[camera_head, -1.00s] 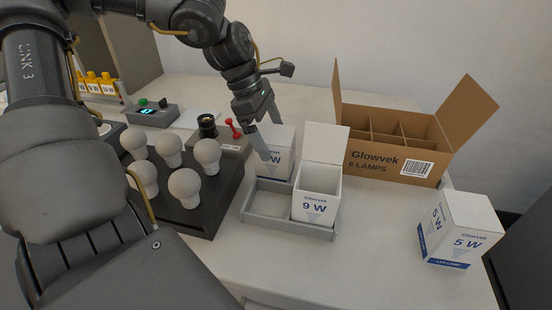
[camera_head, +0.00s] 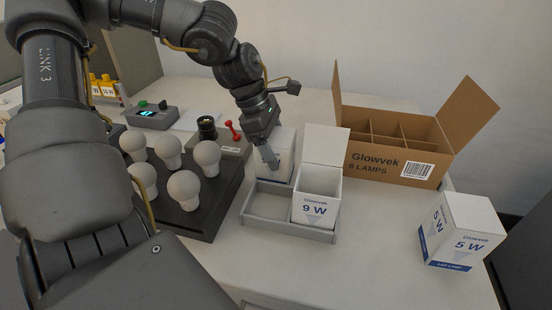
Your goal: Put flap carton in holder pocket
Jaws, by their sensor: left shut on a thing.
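A grey holder (camera_head: 285,228) with two pockets stands on the table. Its left pocket looks empty. A white 9 W carton (camera_head: 314,210) with its flap (camera_head: 326,147) raised stands in the right pocket. Another white carton (camera_head: 286,150) stands just behind the holder, partly hidden by my gripper and the raised flap. My left gripper (camera_head: 270,162) reaches down to this rear carton and is shut on it; the exact contact is hard to see. A closed white 5 W carton (camera_head: 462,232) stands alone at the right. My right gripper is not in view.
A black tray (camera_head: 205,225) with several white bulbs lies left of the holder. An open brown divided box (camera_head: 395,165) stands behind at the right. A tester with a black socket (camera_head: 207,127) and red lever (camera_head: 232,130) is behind the tray.

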